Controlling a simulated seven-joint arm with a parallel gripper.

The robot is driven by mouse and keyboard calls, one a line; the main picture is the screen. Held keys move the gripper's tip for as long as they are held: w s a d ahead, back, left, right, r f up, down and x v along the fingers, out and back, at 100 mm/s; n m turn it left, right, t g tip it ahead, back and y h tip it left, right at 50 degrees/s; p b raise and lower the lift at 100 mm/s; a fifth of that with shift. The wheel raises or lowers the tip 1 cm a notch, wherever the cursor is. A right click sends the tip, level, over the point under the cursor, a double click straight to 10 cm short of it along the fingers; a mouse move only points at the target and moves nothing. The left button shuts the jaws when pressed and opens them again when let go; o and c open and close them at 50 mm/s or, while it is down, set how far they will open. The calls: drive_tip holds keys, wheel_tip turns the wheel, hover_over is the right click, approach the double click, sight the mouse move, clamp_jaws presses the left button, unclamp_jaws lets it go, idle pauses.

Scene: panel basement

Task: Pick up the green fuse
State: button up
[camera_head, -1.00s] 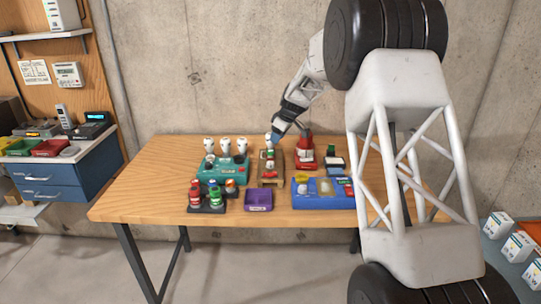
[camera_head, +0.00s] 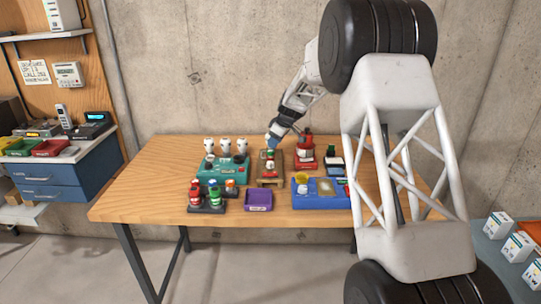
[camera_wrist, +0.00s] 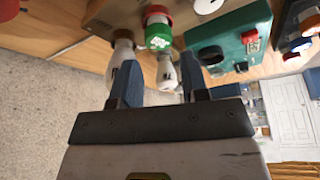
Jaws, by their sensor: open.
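A green fuse (camera_wrist: 158,38) with white marks on its cap shows in the wrist view, with a red ring behind it, by the wooden rack (camera_wrist: 103,12). In the head view the rack (camera_head: 270,182) stands mid-table, and the fuse is too small to make out surely. My gripper (camera_wrist: 160,85) is open, its two blue fingers apart with the green fuse beyond the gap between their tips. In the head view my gripper (camera_head: 272,141) is over the back end of the rack. I cannot tell whether the fingers touch anything.
A teal box (camera_head: 212,177) with white bulb-shaped pieces stands left of the rack, and a red holder (camera_head: 304,160) right of it. A dark tray (camera_head: 207,209) of red and green pieces, a purple bin (camera_head: 258,200) and a blue box (camera_head: 318,200) are in front.

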sight(271, 151)
drive_tip(key=shift+x, duration=2.6)
drive_tip(key=shift+d, duration=0.2)
drive_tip(key=c, duration=0.6)
drive_tip(key=shift+r, duration=0.1)
drive_tip(key=shift+r, duration=0.4)
wheel_tip(271, 151, up, 3)
drive_tip(key=shift+f, duration=0.1)
drive_tip(key=s+d, duration=0.1)
drive_tip(key=s, duration=0.4)
drive_tip(key=s+d, duration=0.1)
drive_tip(key=s, duration=0.4)
drive_tip(key=s+d+r, duration=0.1)
drive_tip(key=s, duration=0.4)
drive_tip(key=shift+s, duration=0.35)
drive_tip(key=shift+a, duration=0.1)
